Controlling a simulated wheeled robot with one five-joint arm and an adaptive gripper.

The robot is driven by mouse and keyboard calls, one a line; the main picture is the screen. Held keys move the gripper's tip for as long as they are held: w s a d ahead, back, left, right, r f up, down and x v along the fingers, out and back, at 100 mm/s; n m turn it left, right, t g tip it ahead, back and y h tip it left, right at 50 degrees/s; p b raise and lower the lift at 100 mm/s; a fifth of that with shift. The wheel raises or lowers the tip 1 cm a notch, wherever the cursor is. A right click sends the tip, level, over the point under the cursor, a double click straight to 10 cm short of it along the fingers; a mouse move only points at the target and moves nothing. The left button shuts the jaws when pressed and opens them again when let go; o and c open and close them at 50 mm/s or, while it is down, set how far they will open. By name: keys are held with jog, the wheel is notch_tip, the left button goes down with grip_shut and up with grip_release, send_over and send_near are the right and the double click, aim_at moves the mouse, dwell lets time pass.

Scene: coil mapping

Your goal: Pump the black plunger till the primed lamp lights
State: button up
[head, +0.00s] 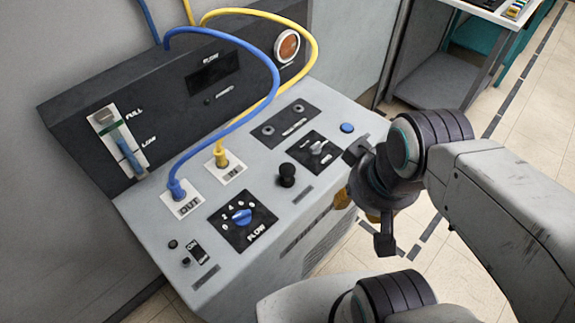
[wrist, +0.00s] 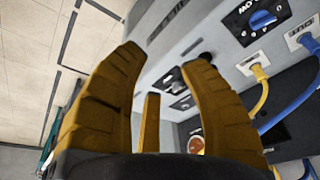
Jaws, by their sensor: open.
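The black plunger (head: 287,175) stands upright on the sloped grey panel, right of the yellow hose socket. In the wrist view a dark knob (wrist: 206,56), likely the plunger, shows just past the tip of the right finger, partly hidden by it. A small dark indicator (head: 208,101) sits beside lettering on the black upright panel; it looks unlit, and the lettering is too small to read surely. My gripper (head: 359,208) is open and empty, right of the plunger and apart from it, off the console's front edge. Its ochre fingers (wrist: 165,60) are spread wide in the wrist view.
Blue (head: 176,187) and yellow (head: 221,158) hose plugs stand in the panel, their hoses arching above it. A blue flow dial (head: 242,216), a black switch plate (head: 315,151) and a blue button (head: 347,128) are nearby. An orange round lamp (head: 288,46) is at the back.

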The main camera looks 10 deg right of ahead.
grip_shut()
jog(key=c, duration=0.7)
grip_release()
